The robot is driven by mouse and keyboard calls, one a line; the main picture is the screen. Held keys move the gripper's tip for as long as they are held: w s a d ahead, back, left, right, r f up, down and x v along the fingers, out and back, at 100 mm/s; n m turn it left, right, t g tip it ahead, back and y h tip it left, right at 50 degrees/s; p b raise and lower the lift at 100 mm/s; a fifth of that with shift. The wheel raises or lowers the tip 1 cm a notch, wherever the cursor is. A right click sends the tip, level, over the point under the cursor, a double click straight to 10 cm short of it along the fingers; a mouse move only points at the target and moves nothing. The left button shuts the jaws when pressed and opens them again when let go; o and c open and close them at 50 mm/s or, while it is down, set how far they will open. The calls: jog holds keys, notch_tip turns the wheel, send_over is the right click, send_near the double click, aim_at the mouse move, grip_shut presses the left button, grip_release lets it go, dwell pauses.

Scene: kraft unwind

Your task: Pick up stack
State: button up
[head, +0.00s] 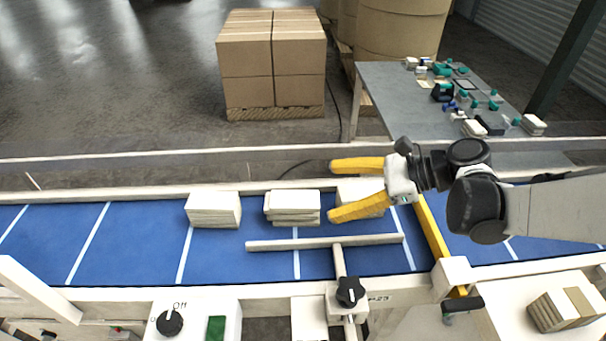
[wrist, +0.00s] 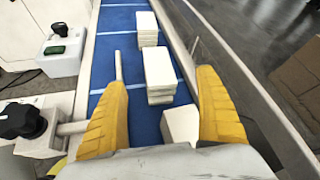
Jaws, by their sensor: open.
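Three stacks of pale cream sheets stand in a row on the blue conveyor belt (head: 130,245). The left stack (head: 213,209) and the slightly uneven middle stack (head: 292,207) are in full view. The right stack (head: 360,190) is partly hidden by my yellow fingers. My gripper (head: 334,190) is open and empty, its fingers pointing left over the right stack. In the wrist view my gripper (wrist: 163,82) frames the middle stack (wrist: 159,70) between and beyond its fingertips. The nearest stack (wrist: 180,126) is partly covered by the right finger and palm. The far stack (wrist: 146,25) is beyond.
A pale guide bar (head: 325,242) with a black knob (head: 350,292) runs along the belt's front. A rail (head: 120,160) borders the back. A yellow bar (head: 432,240) crosses the belt at right. The belt's left part is clear. A control box (head: 195,318) stands in front.

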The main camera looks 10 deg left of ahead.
aim_at(300, 199)
jog(key=b+x, duration=0.1)
jog(key=x, duration=0.4)
jog(key=shift+s+a, duration=0.1)
jog(key=shift+s, duration=0.05)
jog(key=b+x, duration=0.2)
jog(key=x, duration=0.3)
jog(key=shift+a+f, duration=0.2)
jog(key=shift+f, duration=0.15)
jog(key=c, duration=1.4)
jog(key=shift+c, duration=0.2)
